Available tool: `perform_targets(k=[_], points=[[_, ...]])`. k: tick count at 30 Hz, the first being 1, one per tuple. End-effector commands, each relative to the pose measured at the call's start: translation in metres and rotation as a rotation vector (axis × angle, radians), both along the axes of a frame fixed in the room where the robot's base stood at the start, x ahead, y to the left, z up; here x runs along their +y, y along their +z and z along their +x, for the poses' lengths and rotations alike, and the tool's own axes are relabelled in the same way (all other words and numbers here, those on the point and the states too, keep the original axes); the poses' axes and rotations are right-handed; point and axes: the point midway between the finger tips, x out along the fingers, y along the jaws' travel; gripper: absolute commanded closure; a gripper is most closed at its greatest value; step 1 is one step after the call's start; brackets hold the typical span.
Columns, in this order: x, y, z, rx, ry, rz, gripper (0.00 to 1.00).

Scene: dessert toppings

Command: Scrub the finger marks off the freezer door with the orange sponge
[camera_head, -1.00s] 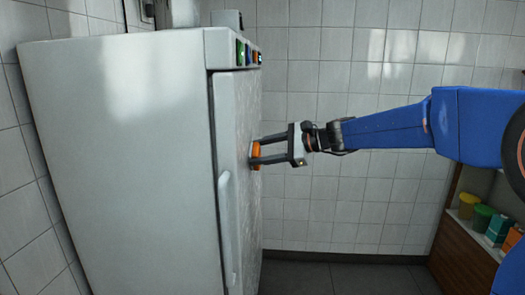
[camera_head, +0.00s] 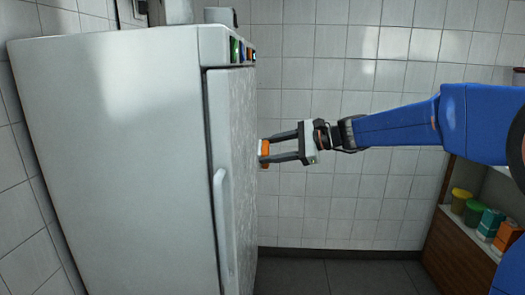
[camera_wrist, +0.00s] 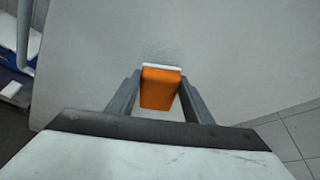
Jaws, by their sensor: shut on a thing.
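The orange sponge (camera_head: 264,153) is between the finger tips of my gripper (camera_head: 283,147), which is shut on it. In the wrist view the sponge (camera_wrist: 160,90) shows its orange body with a pale layer at the far end, facing the door. The freezer door (camera_head: 232,130) is white, with mottled greyish streaks on its face and a vertical handle (camera_head: 222,220). The sponge is beside the door's face, above handle height. In the head view it looks slightly off the door. A faint rough patch (camera_wrist: 165,52) shows on the door just beyond the sponge.
Small coloured panels (camera_head: 240,52) line the strip above the door. At the right, a shelf unit (camera_head: 455,245) holds a yellow tub (camera_head: 461,200), a green tub (camera_head: 475,212) and boxes. The floor (camera_head: 330,275) between freezer and shelf is clear.

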Motion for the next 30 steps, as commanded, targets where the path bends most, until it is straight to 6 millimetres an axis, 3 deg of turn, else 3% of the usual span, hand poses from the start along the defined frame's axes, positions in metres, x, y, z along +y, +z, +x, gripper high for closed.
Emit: perform_targets(k=[4,17,30], points=[[-0.009,0.0,0.0,0.0,-0.001,0.0,0.75],[-0.013,0.0,0.0,0.0,-0.001,0.001,0.75],[-0.041,0.0,-0.001,0.0,-0.003,0.001,0.75]])
